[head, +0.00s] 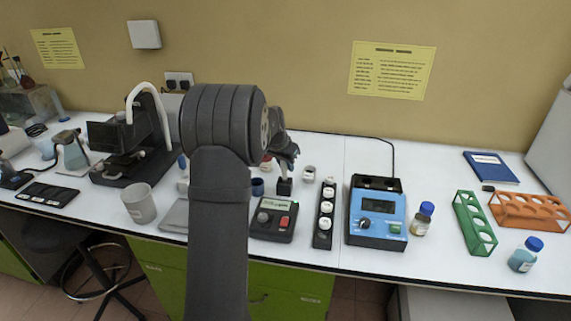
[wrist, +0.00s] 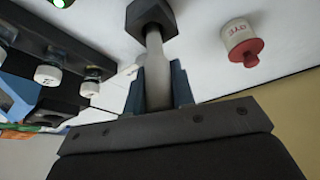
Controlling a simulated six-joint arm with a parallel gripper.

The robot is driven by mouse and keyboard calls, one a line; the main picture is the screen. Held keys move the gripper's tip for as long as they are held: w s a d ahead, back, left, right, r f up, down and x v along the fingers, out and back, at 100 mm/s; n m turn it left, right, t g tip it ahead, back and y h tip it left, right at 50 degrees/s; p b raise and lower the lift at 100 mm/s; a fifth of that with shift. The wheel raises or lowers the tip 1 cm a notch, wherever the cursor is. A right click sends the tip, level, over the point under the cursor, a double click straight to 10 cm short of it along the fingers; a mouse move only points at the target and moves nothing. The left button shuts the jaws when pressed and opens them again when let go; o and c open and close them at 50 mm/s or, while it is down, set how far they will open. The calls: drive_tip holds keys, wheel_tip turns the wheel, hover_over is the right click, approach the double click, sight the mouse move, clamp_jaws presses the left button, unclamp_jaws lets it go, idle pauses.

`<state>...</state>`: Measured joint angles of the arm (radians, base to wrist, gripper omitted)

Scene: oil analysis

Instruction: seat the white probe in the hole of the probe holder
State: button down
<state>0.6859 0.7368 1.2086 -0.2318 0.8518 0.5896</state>
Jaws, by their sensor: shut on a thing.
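My gripper (wrist: 158,84) is shut on the white probe (wrist: 156,58), a pale rod between its two dark fingers. The black probe holder (wrist: 150,14) is at the top of the wrist view, and the probe's far end meets it. I cannot tell how deep the probe sits, as the hole is hidden. In the head view the holder is a small dark block (head: 284,187) on the bench, just below my gripper (head: 286,168). The probe is hard to make out there.
A black rack with white caps (head: 324,216) and a meter with a red button (head: 273,218) stand nearby. The blue device (head: 377,215) is further right. A red-capped dye bottle (wrist: 240,42) stands near the holder. Some bare white bench surrounds the holder.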

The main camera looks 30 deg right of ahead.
drive_tip(key=shift+f, duration=1.05)
drive_tip(key=c, duration=0.8)
unclamp_jaws()
drive_tip(key=shift+r, duration=3.5)
drive_tip(key=shift+f, duration=3.5)
drive_tip(key=shift+r, duration=0.1)
